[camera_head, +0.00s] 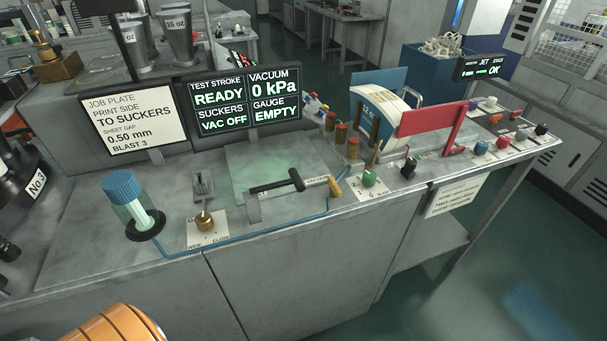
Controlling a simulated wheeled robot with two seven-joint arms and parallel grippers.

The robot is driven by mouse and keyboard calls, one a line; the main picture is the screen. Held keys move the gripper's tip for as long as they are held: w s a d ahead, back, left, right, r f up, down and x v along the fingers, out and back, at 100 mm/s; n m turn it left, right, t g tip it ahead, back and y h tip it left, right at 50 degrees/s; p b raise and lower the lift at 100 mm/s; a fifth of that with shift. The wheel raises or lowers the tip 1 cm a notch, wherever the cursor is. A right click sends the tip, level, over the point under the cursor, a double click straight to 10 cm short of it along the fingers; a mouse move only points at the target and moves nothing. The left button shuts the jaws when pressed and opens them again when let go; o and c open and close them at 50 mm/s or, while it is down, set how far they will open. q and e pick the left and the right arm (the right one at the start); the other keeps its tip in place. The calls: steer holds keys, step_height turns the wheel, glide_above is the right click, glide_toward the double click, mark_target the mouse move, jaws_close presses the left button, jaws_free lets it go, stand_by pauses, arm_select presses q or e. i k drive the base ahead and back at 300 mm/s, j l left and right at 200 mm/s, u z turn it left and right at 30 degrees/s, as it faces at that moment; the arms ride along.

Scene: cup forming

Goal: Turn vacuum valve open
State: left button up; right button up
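A plate lettered VACUUM (317,181) lies on the bench top, with a small yellow-brass handle (335,187) at its right end. A black lever (276,186) with an upright knob end stands just left of the plate. A thin blue tube (265,236) runs from the handle's area to a clear blue-capped jar (132,204) on the left. The screen (245,97) reads VACUUM 0 kPa, SUCKERS VAC OFF, GAUGE EMPTY and TEST STROKE READY. Neither gripper is in view.
A brass knob (205,222) on a WIDE/CLOSE plate sits left of the lever. A green knob (369,177), a black knob (408,168) and a red frame (430,125) stand to the right. A job plate sign (131,121) stands behind the jar. The front edge strip is mostly clear.

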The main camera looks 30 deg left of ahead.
mark_target(335, 192)
steer(key=k+u, duration=0.1)
steer(key=u, duration=0.65)
